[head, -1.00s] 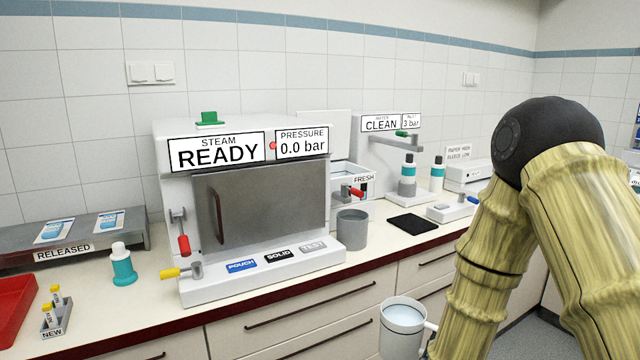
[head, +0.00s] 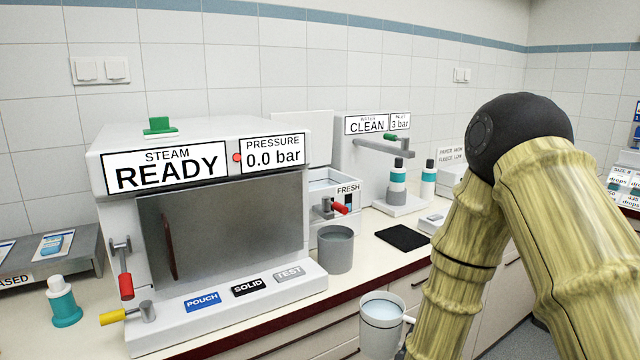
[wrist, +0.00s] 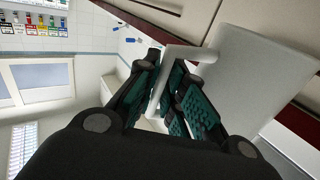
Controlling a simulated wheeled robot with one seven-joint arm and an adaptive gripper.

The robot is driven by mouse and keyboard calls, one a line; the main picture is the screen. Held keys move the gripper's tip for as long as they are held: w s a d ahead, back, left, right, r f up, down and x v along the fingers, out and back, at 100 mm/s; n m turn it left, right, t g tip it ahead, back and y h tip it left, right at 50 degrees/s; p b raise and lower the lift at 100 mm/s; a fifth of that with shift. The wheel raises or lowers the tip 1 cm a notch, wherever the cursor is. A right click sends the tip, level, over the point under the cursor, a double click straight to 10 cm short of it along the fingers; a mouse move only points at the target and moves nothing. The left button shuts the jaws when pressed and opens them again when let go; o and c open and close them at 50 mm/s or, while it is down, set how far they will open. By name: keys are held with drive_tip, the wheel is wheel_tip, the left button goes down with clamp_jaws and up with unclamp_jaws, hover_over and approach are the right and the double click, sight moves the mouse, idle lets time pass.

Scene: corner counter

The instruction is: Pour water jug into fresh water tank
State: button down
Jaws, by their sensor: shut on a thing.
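The water jug (head: 381,328) is a white cup-like vessel with a side handle, upright in front of the counter edge, with pale bluish contents showing at its top. In the wrist view the jug (wrist: 258,75) appears as a large pale body.
A grey beaker (head: 335,252) stands on the counter in front of the tank. The steam unit (head: 215,225) is left of it. A black pad (head: 402,237) and a bottle stand (head: 403,203) lie to the right.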

drive_tip(key=r+p, duration=0.4)
drive_tip(key=r, duration=0.1)
drive_tip(key=shift+w+d, duration=0.15)
drive_tip(key=shift+d, duration=0.05)
wheel_tip(320, 180, up, 17)
drive_tip(key=a+p, duration=0.1)
drive_tip(key=p, duration=1.7)
drive_tip(key=shift+f, duration=0.2)
drive_tip(key=shift+a, duration=0.1)
